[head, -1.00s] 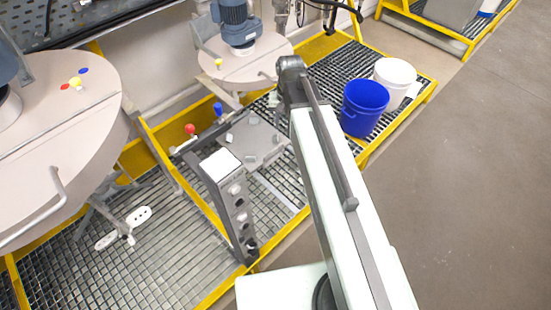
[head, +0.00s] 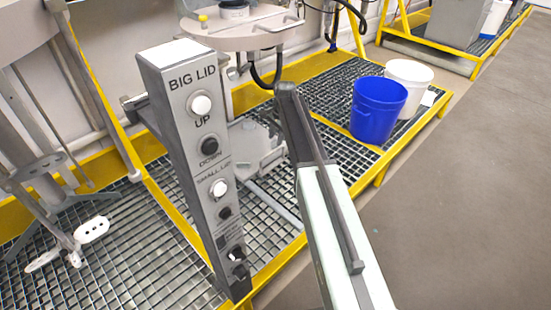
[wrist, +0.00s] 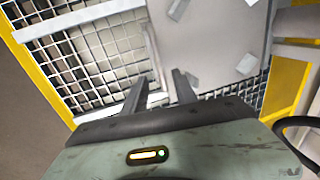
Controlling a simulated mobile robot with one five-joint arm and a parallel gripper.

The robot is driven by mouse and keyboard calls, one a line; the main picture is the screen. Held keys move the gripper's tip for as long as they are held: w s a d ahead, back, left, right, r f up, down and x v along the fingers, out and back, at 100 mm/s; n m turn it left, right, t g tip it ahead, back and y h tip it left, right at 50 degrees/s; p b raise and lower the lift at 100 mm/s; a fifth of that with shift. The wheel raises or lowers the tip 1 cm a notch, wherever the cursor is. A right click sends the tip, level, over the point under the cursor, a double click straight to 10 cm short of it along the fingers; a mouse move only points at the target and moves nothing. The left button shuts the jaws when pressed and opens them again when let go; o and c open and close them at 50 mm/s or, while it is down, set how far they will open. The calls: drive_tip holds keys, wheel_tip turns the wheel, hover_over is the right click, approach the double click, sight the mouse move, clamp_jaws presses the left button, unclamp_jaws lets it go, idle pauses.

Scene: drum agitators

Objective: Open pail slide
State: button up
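A grey plate with several small pale blocks on it, which looks like the pail slide (head: 262,150), sits low over the grating behind the control post in the head view. It is partly hidden by the post and my arm. In the wrist view the plate (wrist: 212,40) fills the top middle, ahead of my gripper. In the head view my fingers are hidden behind the arm.
A grey control post (head: 190,130) marked BIG LID and SMALL LID stands left of my arm. A blue pail (head: 378,110) and a white pail (head: 412,78) stand on the grating to the right. Yellow frame edges (head: 375,165) border it. Open floor (head: 470,180) lies right.

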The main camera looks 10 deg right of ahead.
sight(273, 152)
drive_tip(key=f+b, duration=0.5)
drive_tip(key=w+a+f+b, duration=0.1)
drive_tip(key=f+b, duration=0.1)
drive_tip(key=shift+w+f+b, duration=0.1)
drive_tip(key=shift+f+b, duration=0.25)
drive_tip(key=shift+r, duration=0.1)
clamp_jaws()
drive_tip(key=shift+w, duration=0.1)
idle(0.9)
